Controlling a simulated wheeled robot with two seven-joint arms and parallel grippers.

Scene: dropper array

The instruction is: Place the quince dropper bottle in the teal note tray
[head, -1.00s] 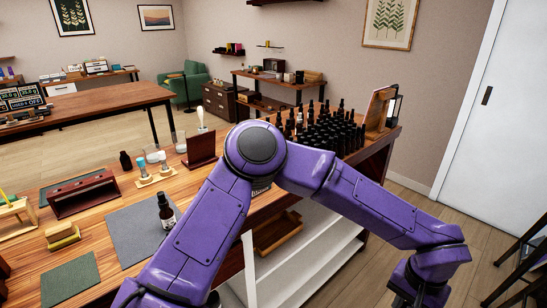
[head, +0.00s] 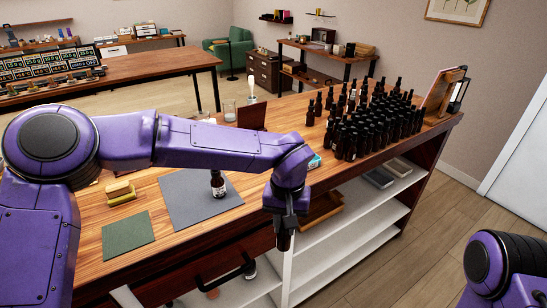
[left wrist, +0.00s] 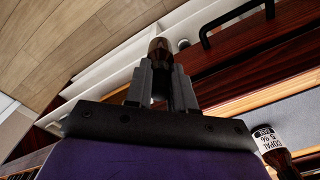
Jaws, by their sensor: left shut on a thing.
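My left gripper (head: 285,226) is in front of the workbench's front edge, above the open shelves. It is shut on a dark brown bottle (head: 284,242), which hangs below the fingers; it also shows between the fingers in the left wrist view (left wrist: 160,48). No label on it is readable. A small teal-edged thing (head: 315,162) shows just behind my left wrist on the bench; I cannot tell whether it is the teal note tray, as my arm hides most of it. My right gripper is out of view.
A labelled dark bottle (head: 217,184) stands on a grey mat (head: 185,210); its label reads COPAL in the left wrist view (left wrist: 268,139). Many dark bottles (head: 372,125) crowd the bench's right end. A green mat (head: 128,235) lies at left. White shelves (head: 345,235) lie below.

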